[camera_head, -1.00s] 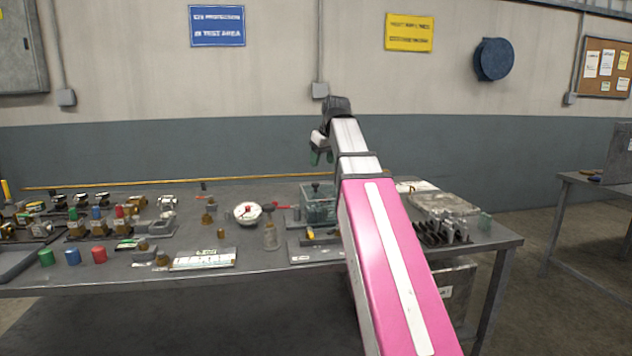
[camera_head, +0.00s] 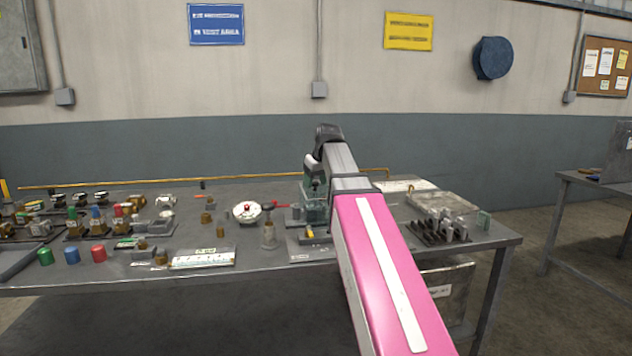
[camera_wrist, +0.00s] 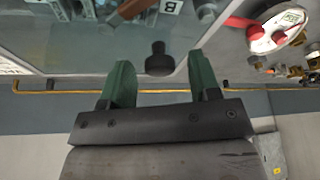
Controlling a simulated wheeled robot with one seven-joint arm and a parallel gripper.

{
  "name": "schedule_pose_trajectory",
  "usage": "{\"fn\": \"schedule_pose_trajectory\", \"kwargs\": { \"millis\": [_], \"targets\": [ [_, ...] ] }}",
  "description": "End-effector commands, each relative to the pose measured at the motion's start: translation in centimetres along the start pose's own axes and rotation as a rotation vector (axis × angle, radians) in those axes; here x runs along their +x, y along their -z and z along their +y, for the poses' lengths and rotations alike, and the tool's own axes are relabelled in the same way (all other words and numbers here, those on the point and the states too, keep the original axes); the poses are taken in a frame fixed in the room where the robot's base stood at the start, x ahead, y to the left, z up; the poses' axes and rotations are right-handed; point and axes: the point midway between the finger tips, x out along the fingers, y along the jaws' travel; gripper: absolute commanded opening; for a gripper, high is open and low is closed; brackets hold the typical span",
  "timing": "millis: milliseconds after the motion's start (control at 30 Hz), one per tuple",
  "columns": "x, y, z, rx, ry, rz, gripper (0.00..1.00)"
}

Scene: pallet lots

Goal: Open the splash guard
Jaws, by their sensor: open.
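The splash guard (camera_head: 314,212) is a clear greenish box on the bench, partly hidden behind my arm in the head view. In the wrist view its transparent panel (camera_wrist: 95,40) fills the upper left, with a dark knob (camera_wrist: 159,59) at its edge. My gripper (camera_wrist: 157,80) is open, its two green fingers on either side of the knob and apart from it. In the head view my gripper (camera_head: 314,178) is just above the guard, its fingers largely hidden.
A round gauge (camera_head: 247,211) with red parts stands left of the guard. Several fittings and coloured caps (camera_head: 72,256) cover the left of the bench. A rack of metal parts (camera_head: 438,232) lies to the right. A yellow pipe (camera_head: 150,183) runs along the back.

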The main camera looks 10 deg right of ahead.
Motion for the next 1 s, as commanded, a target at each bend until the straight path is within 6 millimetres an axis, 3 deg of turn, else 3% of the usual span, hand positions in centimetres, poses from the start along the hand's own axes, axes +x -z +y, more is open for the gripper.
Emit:
{"fn": "schedule_pose_trajectory", "kwargs": {
  "millis": [67, 233, 267, 567, 767, 1000],
  "targets": [
    [0.0, 0.0, 0.0, 0.0, 0.0, 0.0, 0.57],
    [0.0, 0.0, 0.0, 0.0, 0.0, 0.0, 0.05],
    [0.0, 0.0, 0.0, 0.0, 0.0, 0.0, 0.0],
    [-0.2, -0.5, 1.3, 0.001, 0.0, 0.0, 0.0],
    [-0.8, -1.9, 5.1, 0.004, -0.002, 0.0, 0.0],
    [-1.7, -4.1, 10.8, 0.005, -0.001, -0.001, 0.0]
  ]
}}
